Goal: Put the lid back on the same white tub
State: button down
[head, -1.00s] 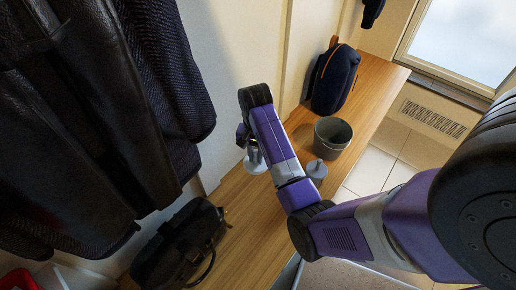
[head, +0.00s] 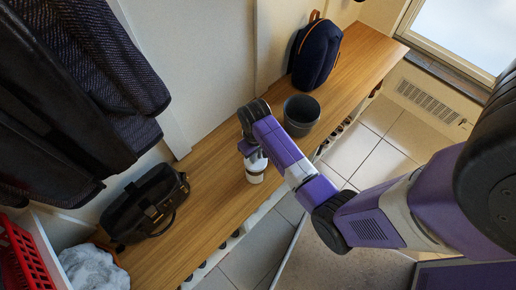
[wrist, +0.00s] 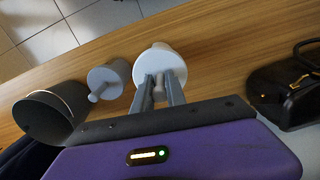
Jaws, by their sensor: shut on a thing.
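The white tub (head: 255,175) stands upright on the wooden bench, directly below my gripper (head: 252,153) in the head view. In the wrist view, the pale round lid (wrist: 152,66) sits over the tub's top. My gripper (wrist: 160,82) is shut on the knob in the lid's middle. The lid looks lined up with the tub, but I cannot tell whether it is fully seated. The fingers and arm hide part of the lid and tub.
A grey lidded tub (wrist: 110,76) stands close beside the white one; my arm hides it in the head view. A dark bucket (head: 301,112) and navy backpack (head: 317,53) stand farther along the bench (head: 210,190). A black bag (head: 150,205) lies left.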

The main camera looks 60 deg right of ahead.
jog(key=shift+w+d+n, duration=0.2)
jog(key=shift+w+n, duration=0.05)
jog(key=shift+n, duration=0.25)
jog(key=shift+f, duration=0.15)
notch_tip(320, 180, down, 4)
jog(key=b, duration=0.5)
notch_tip(320, 180, down, 2)
jog(key=shift+f+b, duration=0.1)
jog(key=shift+b, duration=0.4)
jog(key=shift+p, duration=0.65)
dwell(0.5)
jog(key=shift+f+p, duration=0.1)
jog(key=shift+p, duration=0.3)
dwell(1.4)
